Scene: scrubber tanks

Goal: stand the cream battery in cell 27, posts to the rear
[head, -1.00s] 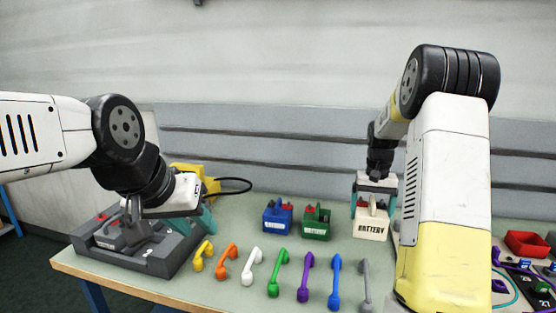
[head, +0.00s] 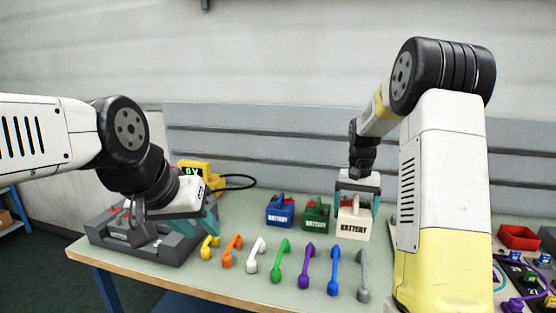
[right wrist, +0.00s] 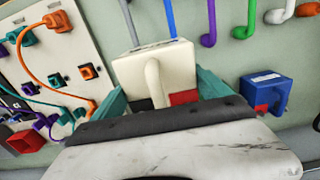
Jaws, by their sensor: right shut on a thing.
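The cream battery (head: 354,226) is at the right of the bench, upright, its BATTERY label facing me in the head view. My right gripper (head: 357,197) is shut on it from above, teal fingers at its two sides. In the right wrist view the cream battery (right wrist: 155,68) shows its handle, with a red and a black post near the gripper (right wrist: 160,98). I cannot tell whether its base touches the bench. My left gripper (head: 210,214) is over the grey dock at the left; its fingertips are partly hidden. I cannot make out cell 27.
A green battery (head: 316,216) and a blue battery (head: 280,212) stand just left of the cream one. Several coloured handles, such as the grey one (head: 363,282), line the bench front. A grey dock (head: 175,246) and yellow meter (head: 194,173) are at left. A cabled panel (right wrist: 60,60) is opposite.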

